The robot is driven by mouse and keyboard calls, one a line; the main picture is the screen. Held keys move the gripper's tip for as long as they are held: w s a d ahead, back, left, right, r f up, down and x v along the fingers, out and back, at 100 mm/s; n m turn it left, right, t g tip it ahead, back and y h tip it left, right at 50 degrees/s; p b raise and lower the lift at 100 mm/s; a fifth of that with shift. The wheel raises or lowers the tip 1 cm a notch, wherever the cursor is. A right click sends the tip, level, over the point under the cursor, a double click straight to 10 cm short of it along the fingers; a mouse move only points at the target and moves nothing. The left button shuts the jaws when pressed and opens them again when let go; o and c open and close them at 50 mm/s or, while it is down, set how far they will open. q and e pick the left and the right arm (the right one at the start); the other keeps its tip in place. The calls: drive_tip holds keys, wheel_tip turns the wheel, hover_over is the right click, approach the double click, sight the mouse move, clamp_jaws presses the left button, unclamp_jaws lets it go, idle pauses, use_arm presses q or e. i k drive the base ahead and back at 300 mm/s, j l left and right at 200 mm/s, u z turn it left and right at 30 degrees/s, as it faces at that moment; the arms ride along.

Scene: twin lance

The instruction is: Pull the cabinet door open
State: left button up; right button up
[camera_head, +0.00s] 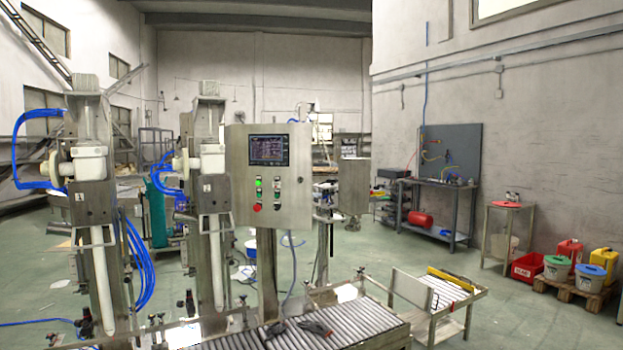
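A grey steel control cabinet (292,150) stands on a post at the middle of the view. Its front carries a dark screen (269,150), a lit green button (258,183), several smaller buttons and a red knob (257,207). The front door looks shut, and no gap shows along its edges. I cannot clearly make out a handle. Neither of my grippers nor my arms can be recognised in this view.
A roller conveyor (355,317) runs in front of the cabinet, with dark tool-like items (315,327) on it. Two tall filling columns (210,190) with blue hoses stand at the left. A low cart (440,298) stands at the right. Green floor beyond is open.

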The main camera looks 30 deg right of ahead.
sight(294, 201)
drive_tip(key=i+l, duration=0.75)
drive_tip(key=l, duration=0.15)
drive_tip(key=i+l, duration=0.2)
drive_tip(key=i+l+u, duration=0.1)
drive_tip(key=l, duration=0.35)
drive_tip(key=i+l+u, duration=0.1)
drive_tip(key=i+l, duration=0.3)
drive_tip(key=l, duration=0.3)
drive_tip(key=i+l+u, duration=0.1)
drive_tip(key=l, duration=0.25)
drive_tip(key=i+l, duration=0.25)
drive_tip(key=i+l+u, duration=0.15)
drive_tip(key=l, duration=0.3)
